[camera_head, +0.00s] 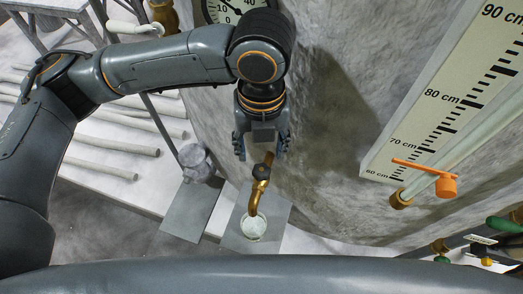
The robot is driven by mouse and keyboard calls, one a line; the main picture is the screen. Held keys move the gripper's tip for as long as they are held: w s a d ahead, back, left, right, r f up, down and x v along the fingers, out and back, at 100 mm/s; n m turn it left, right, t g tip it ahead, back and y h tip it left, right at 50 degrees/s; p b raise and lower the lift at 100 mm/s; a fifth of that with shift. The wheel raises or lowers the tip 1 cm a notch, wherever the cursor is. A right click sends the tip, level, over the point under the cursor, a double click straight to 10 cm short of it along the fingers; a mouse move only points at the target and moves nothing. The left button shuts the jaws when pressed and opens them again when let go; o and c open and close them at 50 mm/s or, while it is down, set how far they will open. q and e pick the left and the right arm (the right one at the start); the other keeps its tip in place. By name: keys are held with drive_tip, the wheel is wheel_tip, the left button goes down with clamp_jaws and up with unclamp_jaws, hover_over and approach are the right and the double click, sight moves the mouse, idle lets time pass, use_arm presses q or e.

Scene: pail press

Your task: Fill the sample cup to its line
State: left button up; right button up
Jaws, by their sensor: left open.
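The sample cup (253,228) is a small clear cup standing on a grey plate below the tank wall. Its line and liquid level are too small to make out. A brass tap (261,184) curves down from the wall, with its spout end just over the cup's rim. I cannot tell whether anything flows from it. My left gripper (262,151) is open, with its fingers pointing down on either side of the tap's upper end. I cannot tell whether they touch it. My right gripper is out of view.
A scale panel (428,118) marked in cm, with an orange pointer (424,170), is on the right. A dial gauge (231,10) shows at the top. Several pale pipes (112,147) lie at left. Valves and pipework (482,245) stand at lower right.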

sight(261, 169)
use_arm(q)
wheel_tip(261, 169, down, 3)
drive_tip(key=shift+s+b, duration=0.1)
drive_tip(key=shift+b, duration=0.4)
drive_tip(key=f+b, duration=0.4)
drive_tip(key=shift+w+f, duration=0.15)
drive_tip(key=shift+w, duration=0.05)
drive_tip(key=shift+f+b, duration=0.6)
drive_tip(key=shift+b, duration=0.2)
drive_tip(key=shift+r+p, duration=0.3)
drive_tip(key=c, duration=0.7)
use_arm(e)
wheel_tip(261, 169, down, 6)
